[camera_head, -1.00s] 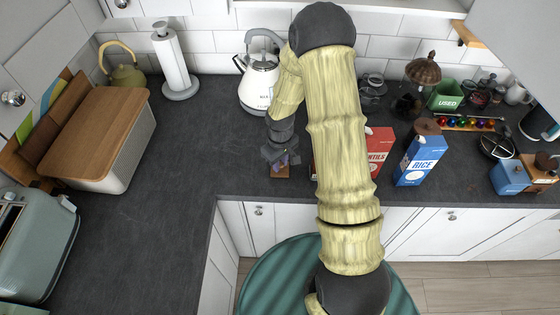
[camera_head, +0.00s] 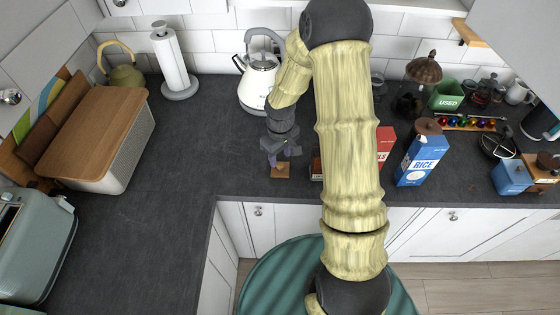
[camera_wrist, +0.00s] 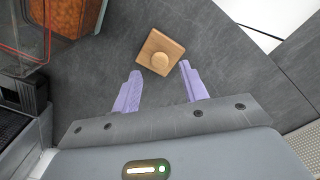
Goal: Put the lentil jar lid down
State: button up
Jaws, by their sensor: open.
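The lentil jar lid is a square wooden piece with a round knob (camera_wrist: 153,38). It lies on the slate worktop, knob up, and also shows near the front edge in the head view (camera_head: 281,173). My gripper (camera_wrist: 160,67) is open, its purple fingers apart with nothing between them. The lid lies just beyond the fingertips in the wrist view. In the head view my gripper (camera_head: 281,157) is right above the lid. A clear jar with orange-brown contents (camera_wrist: 72,14), apparently the lentil jar, stands beside the lid; my arm partly hides it in the head view (camera_head: 316,170).
A white kettle (camera_head: 257,85) stands behind my gripper. A red box (camera_head: 385,147), partly behind my arm, and a blue rice box (camera_head: 420,160) stand to the right. A bread bin (camera_head: 120,155) is at the left. The worktop left of the lid is clear.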

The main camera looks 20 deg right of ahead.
aim_at(280, 165)
notch_tip(280, 165, up, 8)
jog(key=b, duration=0.1)
jog(key=shift+r, duration=0.15)
dwell(0.5)
jog(key=s+r+m+t, duration=0.2)
jog(key=s+r+m, duration=0.3)
jog(key=s, duration=0.9)
jog(key=shift+s+r+t, duration=0.2)
jog(key=shift+r+t, duration=0.1)
jog(key=shift+r, duration=0.35)
